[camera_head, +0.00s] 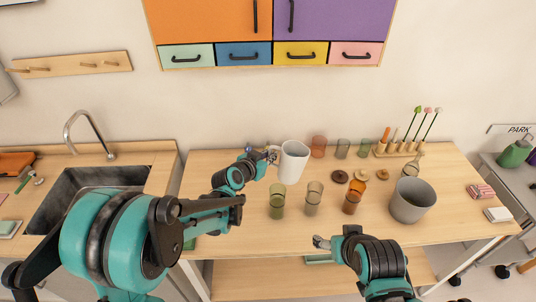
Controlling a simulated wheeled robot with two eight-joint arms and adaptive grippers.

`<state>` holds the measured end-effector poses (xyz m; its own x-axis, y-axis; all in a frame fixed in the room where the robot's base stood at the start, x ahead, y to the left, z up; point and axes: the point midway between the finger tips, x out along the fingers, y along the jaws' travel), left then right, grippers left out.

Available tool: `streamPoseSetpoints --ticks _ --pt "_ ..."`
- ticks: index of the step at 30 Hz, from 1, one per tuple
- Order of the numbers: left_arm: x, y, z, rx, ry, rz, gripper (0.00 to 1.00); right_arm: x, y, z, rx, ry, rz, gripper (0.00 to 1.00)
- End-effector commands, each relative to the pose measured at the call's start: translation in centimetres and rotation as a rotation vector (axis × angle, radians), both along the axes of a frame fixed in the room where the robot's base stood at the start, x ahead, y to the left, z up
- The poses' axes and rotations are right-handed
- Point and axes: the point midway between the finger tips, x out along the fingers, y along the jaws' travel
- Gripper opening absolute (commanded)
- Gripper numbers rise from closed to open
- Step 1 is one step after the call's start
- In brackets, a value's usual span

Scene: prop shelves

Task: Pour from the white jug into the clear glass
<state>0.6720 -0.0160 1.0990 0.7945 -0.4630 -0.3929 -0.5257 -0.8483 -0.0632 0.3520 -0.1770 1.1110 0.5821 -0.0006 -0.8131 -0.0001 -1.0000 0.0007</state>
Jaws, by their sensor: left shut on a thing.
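The white jug (293,163) is near the middle of the table, roughly upright. My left gripper (273,155) is shut on its left side, at the handle. I cannot tell whether the jug's base touches the table. The clear glass (314,199) seems to be the greyish, see-through one standing upright in front of the jug and a little to its right. It is apart from the jug. What is inside both is not visible. My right gripper (321,243) is low at the table's front edge, away from both; its fingers are too small to read.
Behind are a red glass (318,147) and green glasses (343,149). A grey pot (411,200) stands farther right. The table (215,165) is bare at its back left.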

Motion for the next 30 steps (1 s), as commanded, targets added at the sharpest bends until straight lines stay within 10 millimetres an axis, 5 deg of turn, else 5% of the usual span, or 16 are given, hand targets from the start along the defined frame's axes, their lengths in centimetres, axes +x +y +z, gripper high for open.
streamPoseSetpoints --ticks 16,30 --pt "-1.1 -2.8 2.8 0.214 -0.084 -0.003 0.0 0.0 0.0 3.3 0.0 0.0 0.0 0.73" --pt "-1.1 -3.0 5.0 0.539 -0.209 -0.004 0.0 0.0 0.0 6.4 0.0 0.0 0.0 0.73"
